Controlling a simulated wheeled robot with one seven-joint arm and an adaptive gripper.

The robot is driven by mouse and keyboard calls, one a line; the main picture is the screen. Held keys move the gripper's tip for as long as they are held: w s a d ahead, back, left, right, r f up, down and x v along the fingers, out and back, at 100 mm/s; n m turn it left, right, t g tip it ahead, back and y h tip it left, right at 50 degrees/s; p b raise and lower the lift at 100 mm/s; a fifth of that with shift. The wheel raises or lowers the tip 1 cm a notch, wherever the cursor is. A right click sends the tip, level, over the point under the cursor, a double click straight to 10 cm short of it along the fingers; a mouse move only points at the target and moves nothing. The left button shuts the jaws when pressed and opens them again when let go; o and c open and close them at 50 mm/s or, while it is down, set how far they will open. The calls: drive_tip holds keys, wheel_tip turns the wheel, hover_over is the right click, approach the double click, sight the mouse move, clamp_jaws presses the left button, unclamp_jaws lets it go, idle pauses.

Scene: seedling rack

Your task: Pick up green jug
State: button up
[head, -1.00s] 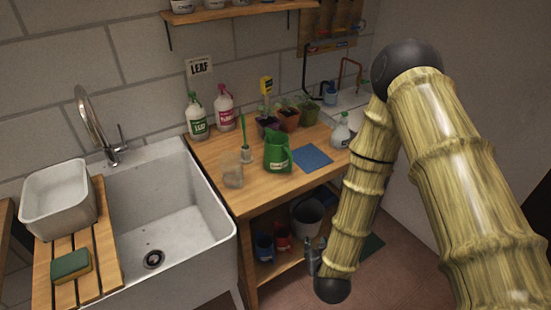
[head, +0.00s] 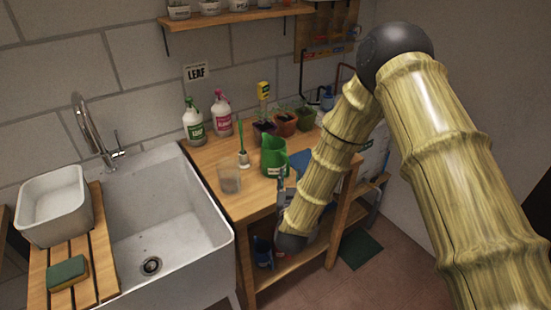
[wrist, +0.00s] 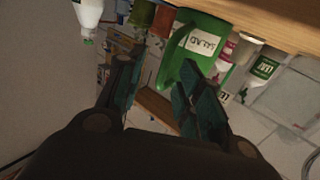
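The green jug (head: 273,157) stands upright on the wooden bench, to the right of a clear glass. In the wrist view the jug (wrist: 203,30) appears upside down at the top centre, with a white label; its handle reaches down toward my fingers. My gripper (wrist: 158,68) is open, its two dark fingers apart and the handle showing close to the right finger. I cannot tell whether they touch. In the head view my gripper (head: 284,180) is just in front of the jug, partly hidden by my forearm.
The clear glass (head: 229,180) stands close by on the left. Potted seedlings (head: 285,122) and two spray bottles (head: 193,121) are behind the jug. A blue mat (head: 303,160) lies to its right, partly hidden. The sink (head: 165,225) is left of the bench.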

sight(288, 169)
drive_tip(key=w, duration=0.1)
drive_tip(key=w+p, duration=0.1)
drive_tip(key=w, duration=0.1)
drive_tip(key=w+p, duration=0.1)
drive_tip(key=shift+w+a+r, duration=0.1)
drive_tip(key=shift+w+a, duration=0.1)
drive_tip(key=shift+a, duration=0.2)
drive_tip(key=shift+w, duration=0.4)
clamp_jaws()
